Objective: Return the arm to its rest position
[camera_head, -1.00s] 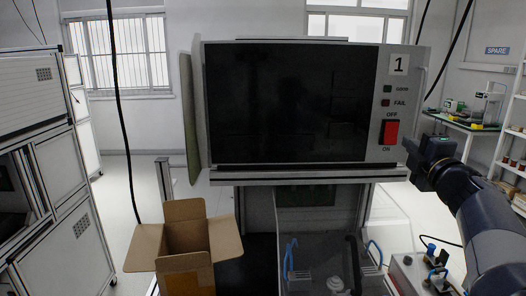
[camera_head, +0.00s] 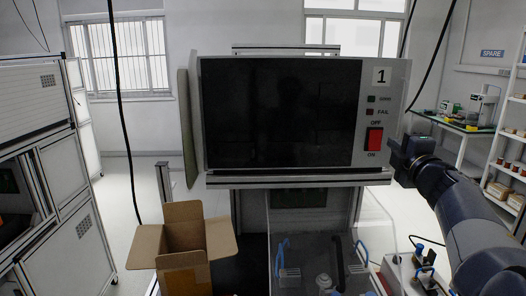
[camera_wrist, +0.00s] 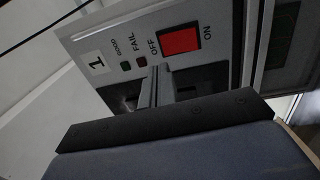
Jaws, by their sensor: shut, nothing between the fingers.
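My arm comes in from the right of the head view, with my dark wrist end beside the right edge of the test machine (camera_head: 280,115). My gripper (camera_wrist: 154,80) shows in the wrist view as grey fingers before the machine's panel. It is shut and empty. The panel carries the label 1, GOOD and FAIL lamps, and a red OFF/ON switch (camera_head: 374,139), which also shows in the wrist view (camera_wrist: 180,40). I cannot tell whether the fingers touch the panel.
An open cardboard box (camera_head: 184,245) stands at the lower left of the machine. A clear-sided fixture (camera_head: 315,262) with blue handles is below the screen. Grey cabinets (camera_head: 60,190) stand left, and a bench with instruments (camera_head: 462,124) stands at the back right. A black cable hangs at left.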

